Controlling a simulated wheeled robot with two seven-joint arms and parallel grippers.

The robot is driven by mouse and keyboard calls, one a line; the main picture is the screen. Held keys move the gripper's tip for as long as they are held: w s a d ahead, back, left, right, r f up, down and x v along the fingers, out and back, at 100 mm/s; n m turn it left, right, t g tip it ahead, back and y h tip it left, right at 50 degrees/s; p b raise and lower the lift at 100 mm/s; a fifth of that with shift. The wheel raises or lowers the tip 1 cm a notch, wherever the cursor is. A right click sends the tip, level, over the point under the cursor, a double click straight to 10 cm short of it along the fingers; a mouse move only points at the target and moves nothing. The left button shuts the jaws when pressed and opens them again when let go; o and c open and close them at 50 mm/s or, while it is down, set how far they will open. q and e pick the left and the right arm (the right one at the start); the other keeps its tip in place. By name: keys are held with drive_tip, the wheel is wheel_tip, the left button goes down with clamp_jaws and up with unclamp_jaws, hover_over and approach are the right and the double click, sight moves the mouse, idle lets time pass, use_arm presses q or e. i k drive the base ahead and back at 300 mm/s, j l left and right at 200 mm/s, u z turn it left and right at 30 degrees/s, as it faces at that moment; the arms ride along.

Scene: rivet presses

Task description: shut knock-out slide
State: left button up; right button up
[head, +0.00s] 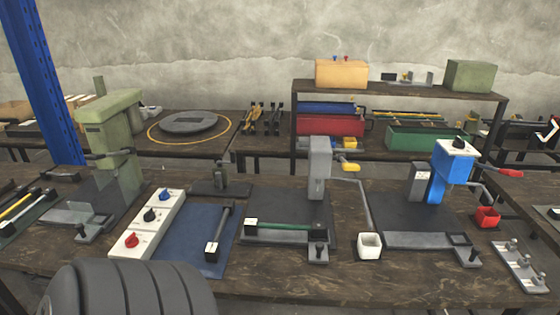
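Three presses stand on the near bench: a green press (118,140) at the left, a grey press (319,168) in the middle and a blue press (450,176) at the right. Each has a dark base with a grey rail and a small knobbed part along its front: left knobbed part (84,232), middle knobbed part (318,252) and right knobbed part (465,254). I cannot tell which is the knock-out slide or how far it stands open. A green-handled bar lies along the grey press's front. Neither of my grippers is in view.
A white panel with red, black and blue knobs (148,222) sits beside a blue mat (190,241). The front bench edge is mostly clear.

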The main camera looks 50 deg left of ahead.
sight(317, 250)
drive_tip(key=u, duration=1.55)
